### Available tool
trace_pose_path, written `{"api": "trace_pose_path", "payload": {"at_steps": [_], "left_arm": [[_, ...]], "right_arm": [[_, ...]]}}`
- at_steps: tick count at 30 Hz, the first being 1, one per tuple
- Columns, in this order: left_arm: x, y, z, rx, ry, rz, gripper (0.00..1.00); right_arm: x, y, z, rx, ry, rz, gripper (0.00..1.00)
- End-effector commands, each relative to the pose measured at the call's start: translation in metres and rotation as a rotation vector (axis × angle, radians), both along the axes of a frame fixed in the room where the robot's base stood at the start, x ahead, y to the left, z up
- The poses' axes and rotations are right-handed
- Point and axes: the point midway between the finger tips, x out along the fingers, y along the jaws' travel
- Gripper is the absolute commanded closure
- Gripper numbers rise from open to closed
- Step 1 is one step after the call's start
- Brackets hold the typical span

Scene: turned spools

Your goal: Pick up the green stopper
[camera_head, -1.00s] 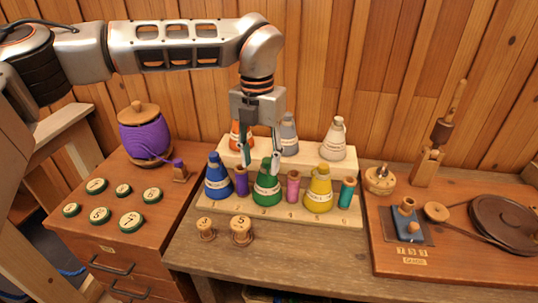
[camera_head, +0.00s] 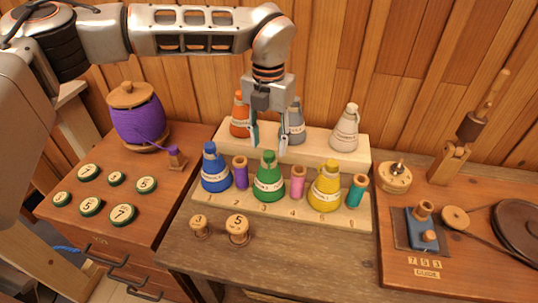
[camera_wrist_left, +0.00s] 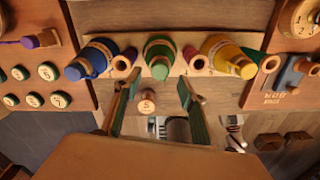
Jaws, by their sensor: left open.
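The green stopper (camera_head: 268,157) sits on top of the green cone-shaped bottle (camera_head: 269,183), which stands upright in the front row of the pale stepped rack. In the left wrist view the green stopper (camera_wrist_left: 160,71) lies between and just beyond the fingers. My left gripper (camera_head: 269,141) is open and empty, pointing down, with its fingertips apart on either side above the stopper. It shows no clear contact. In the left wrist view the gripper (camera_wrist_left: 158,88) has its fingers spread wide. My right gripper is not in view.
Beside the green bottle stand a purple spool (camera_head: 240,174) and a pink spool (camera_head: 298,182). A blue bottle (camera_head: 215,170) and a yellow bottle (camera_head: 325,188) are farther out. Orange (camera_head: 239,116), grey (camera_head: 294,125) and white (camera_head: 345,130) bottles stand on the upper step behind.

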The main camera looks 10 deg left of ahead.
Motion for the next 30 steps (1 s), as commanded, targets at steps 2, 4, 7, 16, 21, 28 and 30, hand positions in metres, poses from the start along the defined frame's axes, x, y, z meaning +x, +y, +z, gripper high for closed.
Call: {"api": "trace_pose_path", "payload": {"at_steps": [2, 4, 7, 16, 21, 28, 30], "left_arm": [[0.0, 0.0, -0.012, -0.001, 0.002, -0.001, 0.59], [0.0, 0.0, -0.021, 0.0, 0.003, -0.001, 0.59], [0.001, 0.0, -0.029, -0.001, 0.001, -0.001, 0.59], [0.001, 0.0, -0.031, 0.0, 0.001, -0.001, 0.69], [0.001, 0.0, -0.031, 0.0, 0.001, -0.001, 0.87], [0.001, 0.0, -0.03, 0.0, 0.0, -0.001, 0.87], [0.001, 0.0, -0.03, 0.0, 0.0, -0.001, 0.87]], "right_arm": [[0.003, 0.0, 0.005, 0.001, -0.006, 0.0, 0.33], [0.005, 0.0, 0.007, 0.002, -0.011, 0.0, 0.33], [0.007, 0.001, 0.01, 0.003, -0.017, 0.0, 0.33], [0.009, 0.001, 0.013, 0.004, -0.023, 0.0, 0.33], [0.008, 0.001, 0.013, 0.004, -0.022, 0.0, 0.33], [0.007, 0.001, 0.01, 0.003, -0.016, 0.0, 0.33], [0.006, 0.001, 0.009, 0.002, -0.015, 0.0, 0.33]]}}
